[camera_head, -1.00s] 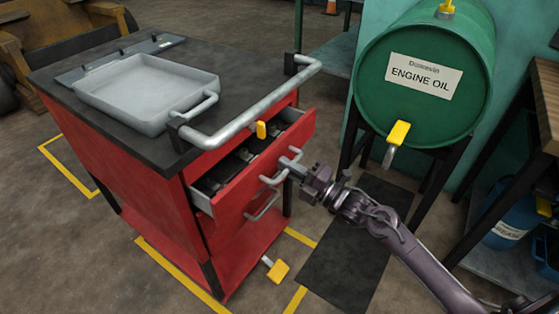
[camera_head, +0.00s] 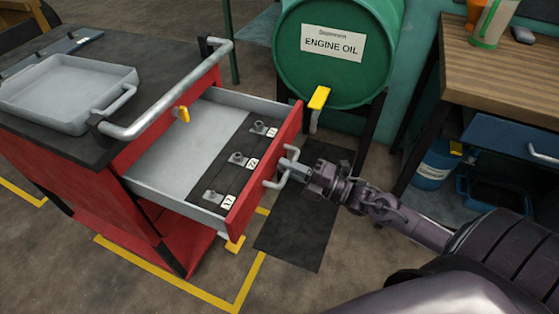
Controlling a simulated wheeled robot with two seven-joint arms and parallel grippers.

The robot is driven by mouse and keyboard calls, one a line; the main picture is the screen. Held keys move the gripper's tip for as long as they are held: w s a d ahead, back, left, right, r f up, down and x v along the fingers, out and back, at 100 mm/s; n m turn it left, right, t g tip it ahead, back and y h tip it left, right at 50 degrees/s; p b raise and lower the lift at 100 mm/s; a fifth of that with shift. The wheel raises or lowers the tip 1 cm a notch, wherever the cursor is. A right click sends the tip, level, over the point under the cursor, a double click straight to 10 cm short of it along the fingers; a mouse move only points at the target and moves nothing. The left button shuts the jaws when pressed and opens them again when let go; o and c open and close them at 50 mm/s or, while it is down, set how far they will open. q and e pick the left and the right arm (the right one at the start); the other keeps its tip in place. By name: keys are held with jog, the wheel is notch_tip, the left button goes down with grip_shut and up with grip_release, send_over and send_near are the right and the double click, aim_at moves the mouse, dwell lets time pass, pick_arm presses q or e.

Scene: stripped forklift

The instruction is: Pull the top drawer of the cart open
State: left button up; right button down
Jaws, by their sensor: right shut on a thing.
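The red cart (camera_head: 90,190) stands at the left with a dark top. Its top drawer (camera_head: 165,165) is pulled well out to the right, showing a grey inside with a dark strip holding several numbered metal pieces. My right gripper (camera_head: 287,168) is shut on the drawer's light handle (camera_head: 274,182) at the drawer's red front (camera_head: 265,170). The fingertips partly cover the handle. My left gripper is not in view.
A grey tray (camera_head: 68,92) sits on the cart top beside a metal push bar (camera_head: 165,95). A green engine oil drum (camera_head: 335,75) with a yellow tap stands behind the drawer. A wooden bench (camera_head: 500,75) is at right. A dark mat (camera_head: 300,235) lies on the floor.

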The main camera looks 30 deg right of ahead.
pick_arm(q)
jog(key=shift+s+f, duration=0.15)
pick_arm(e)
jog(key=shift+s+d, duration=0.15)
jog(key=shift+s, duration=0.1)
jog(key=c, duration=1.5)
grip_release()
jog(key=shift+c, duration=0.2)
jog(key=shift+d, duration=0.1)
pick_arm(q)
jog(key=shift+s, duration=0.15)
pick_arm(e)
jog(key=v, duration=0.7)
jog(key=shift+s+d, duration=0.2)
jog(key=shift+s, duration=0.1)
